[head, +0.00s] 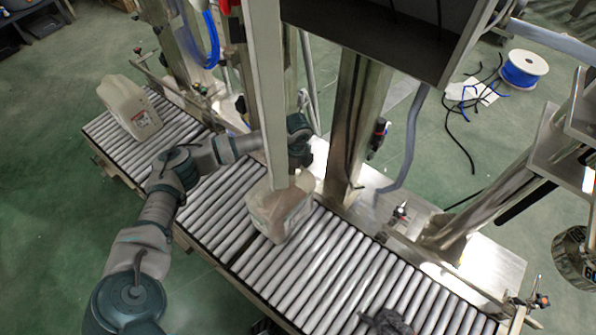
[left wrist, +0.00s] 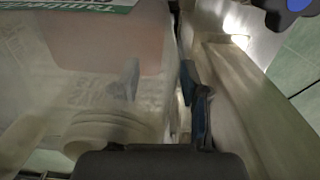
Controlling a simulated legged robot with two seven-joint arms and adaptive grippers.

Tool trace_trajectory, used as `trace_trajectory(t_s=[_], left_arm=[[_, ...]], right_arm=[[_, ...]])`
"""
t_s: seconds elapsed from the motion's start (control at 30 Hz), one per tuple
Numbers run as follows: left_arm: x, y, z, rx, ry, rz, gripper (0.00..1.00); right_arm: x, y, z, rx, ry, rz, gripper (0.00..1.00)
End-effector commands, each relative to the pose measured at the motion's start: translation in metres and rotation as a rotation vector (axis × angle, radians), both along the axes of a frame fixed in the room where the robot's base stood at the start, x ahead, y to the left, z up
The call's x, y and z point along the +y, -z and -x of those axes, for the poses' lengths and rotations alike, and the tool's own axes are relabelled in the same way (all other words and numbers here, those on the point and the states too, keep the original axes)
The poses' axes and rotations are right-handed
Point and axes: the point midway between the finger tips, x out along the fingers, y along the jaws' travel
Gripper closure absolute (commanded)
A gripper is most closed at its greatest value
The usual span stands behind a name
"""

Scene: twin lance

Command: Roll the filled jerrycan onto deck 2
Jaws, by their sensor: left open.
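The filled jerrycan (head: 278,210) is translucent with pinkish-brown contents and stands on the roller conveyor (head: 325,265), partly behind a metal upright. In the left wrist view its wall (left wrist: 85,60), with a label and a round ribbed neck, fills the left side. My left gripper (left wrist: 160,78) is open at the jerrycan's side; one finger looks faint, as if seen through the plastic. I cannot tell whether it touches. In the head view my left wrist is behind the jerrycan and the fingers are hidden. A dark part at the bottom edge looks like my right gripper (head: 386,322).
A paler jerrycan (head: 130,106) stands at the conveyor's far left end. Metal uprights (head: 353,125) and a dark box (head: 385,30) rise over the conveyor. A blue cable spool (head: 523,69) lies on the green floor.

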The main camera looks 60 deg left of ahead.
Motion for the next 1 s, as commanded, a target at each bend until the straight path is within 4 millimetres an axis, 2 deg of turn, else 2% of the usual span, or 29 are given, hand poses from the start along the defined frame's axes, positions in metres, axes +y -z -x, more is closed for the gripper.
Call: trace_trajectory(t_s=[0.17,0.3,0.5,0.7,1.0], left_arm=[[0.001,-0.033,-0.002,-0.009,0.000,0.000,0.55],[0.001,-0.067,-0.001,-0.010,-0.001,0.001,0.55],[0.001,-0.104,-0.001,-0.007,-0.001,0.003,0.55],[0.002,-0.118,-0.001,-0.004,-0.001,0.003,0.55],[0.001,-0.118,0.000,-0.004,0.000,0.003,0.55]], right_arm=[[0.000,0.000,0.001,0.001,-0.001,0.000,0.56],[0.000,0.000,0.001,0.001,-0.002,-0.001,0.56],[0.000,0.000,0.000,0.002,-0.002,0.000,0.56],[0.000,0.000,0.001,0.002,-0.002,0.000,0.56],[0.000,0.000,0.001,0.002,-0.002,0.000,0.56]])
